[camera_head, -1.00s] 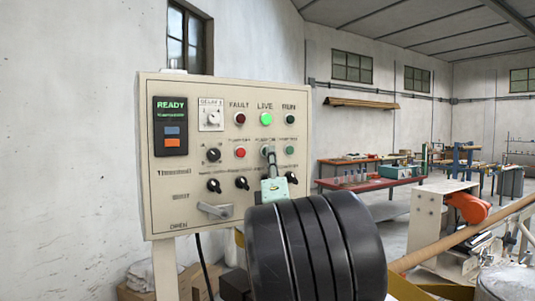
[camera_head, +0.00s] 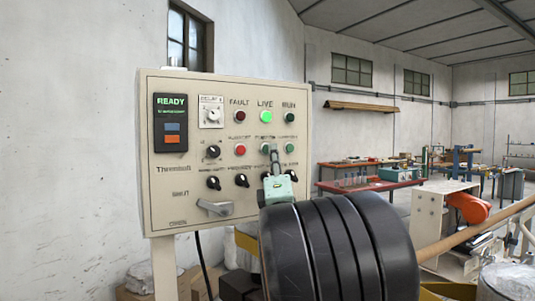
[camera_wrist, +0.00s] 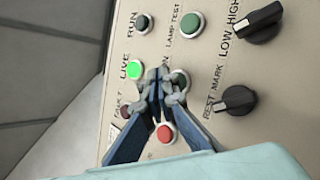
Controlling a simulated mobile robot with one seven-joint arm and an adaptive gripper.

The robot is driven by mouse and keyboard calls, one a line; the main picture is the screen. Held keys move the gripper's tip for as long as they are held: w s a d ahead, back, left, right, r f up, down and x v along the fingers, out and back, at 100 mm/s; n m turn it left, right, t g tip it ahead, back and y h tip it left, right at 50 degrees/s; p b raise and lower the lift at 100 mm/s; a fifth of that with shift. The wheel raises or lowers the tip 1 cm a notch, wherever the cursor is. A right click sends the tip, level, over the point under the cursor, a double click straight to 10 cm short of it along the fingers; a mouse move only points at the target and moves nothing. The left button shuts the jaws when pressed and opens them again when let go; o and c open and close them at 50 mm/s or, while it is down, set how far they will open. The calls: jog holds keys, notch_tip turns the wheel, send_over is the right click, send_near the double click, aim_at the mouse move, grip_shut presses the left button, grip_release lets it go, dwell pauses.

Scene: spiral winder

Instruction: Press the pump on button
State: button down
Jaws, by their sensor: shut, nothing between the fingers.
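The beige control panel (camera_head: 165,215) stands upright. Its pump on button (camera_head: 265,147) appears to be the green one in the middle column, below the lit LIVE lamp (camera_head: 265,117); its small label is blurred in the head view. In the wrist view the button (camera_wrist: 182,76) is partly hidden behind my fingers, with only "ON" of its label legible. My gripper (camera_head: 274,151) is shut and empty, with its tips in front of the panel just right of the button. The wrist view shows my gripper (camera_wrist: 162,88) overlapping the button's edge; I cannot tell whether it touches.
A red button (camera_head: 240,150) is left of the pump button and a green lamp test button (camera_head: 290,147) is right of it. Black knobs (camera_head: 242,181) and a grey lever handle (camera_head: 214,208) sit below. A red-topped workbench (camera_head: 365,187) stands far behind.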

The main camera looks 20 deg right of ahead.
jog(key=s+b, duration=0.1)
jog(key=s, duration=0.1)
jog(key=s+d+b, duration=0.1)
jog(key=s+b, duration=0.1)
jog(key=s, duration=0.1)
dwell(0.5)
dwell(0.6)
